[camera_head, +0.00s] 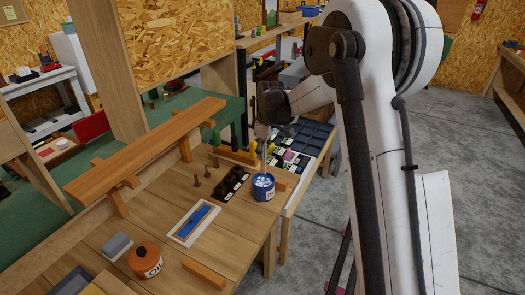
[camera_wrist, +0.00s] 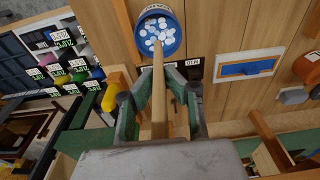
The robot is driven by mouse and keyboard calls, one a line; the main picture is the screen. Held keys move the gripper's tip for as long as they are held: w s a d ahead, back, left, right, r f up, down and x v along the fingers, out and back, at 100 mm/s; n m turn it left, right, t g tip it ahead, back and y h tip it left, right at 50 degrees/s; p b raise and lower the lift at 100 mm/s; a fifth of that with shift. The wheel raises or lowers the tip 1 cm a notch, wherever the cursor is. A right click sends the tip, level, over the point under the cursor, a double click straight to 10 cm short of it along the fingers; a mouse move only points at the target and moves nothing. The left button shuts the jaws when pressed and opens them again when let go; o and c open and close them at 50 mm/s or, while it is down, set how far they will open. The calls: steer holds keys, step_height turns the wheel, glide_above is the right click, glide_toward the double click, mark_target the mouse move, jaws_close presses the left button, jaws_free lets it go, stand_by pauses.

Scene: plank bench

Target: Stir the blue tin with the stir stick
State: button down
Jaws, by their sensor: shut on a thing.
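The blue tin (camera_head: 264,194) stands upright near the right end of the plank bench and holds white round pieces; it also shows at the top of the wrist view (camera_wrist: 139,37). My gripper (camera_head: 263,136) is above the tin, shut on the wooden stir stick (camera_head: 264,158). In the wrist view the stick (camera_wrist: 159,100) lies between the fingers (camera_wrist: 160,98) and its far end overlaps the near part of the tin's opening. I cannot tell whether the tip is below the rim or just above it.
A black compartment holder (camera_head: 230,183) stands left of the tin, with a blue-and-white tray (camera_head: 194,223) further left. An orange round container (camera_head: 145,260) and a grey block (camera_head: 117,246) are at front left. A raised wooden beam (camera_head: 150,150) runs along the back.

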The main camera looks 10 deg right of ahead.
mark_target(263, 173)
step_height(263, 173, down, 2)
steer(key=shift+b, duration=0.3)
steer(key=shift+f+b, duration=2.6)
steer(key=shift+f, duration=0.45)
steer(key=shift+s+d+b, duration=0.3)
steer(key=shift+s+d, duration=0.3)
steer(key=shift+d, duration=0.05)
steer(key=shift+w+d, duration=0.2)
steer(key=shift+w, duration=0.65)
steer(key=shift+w+a, duration=0.1)
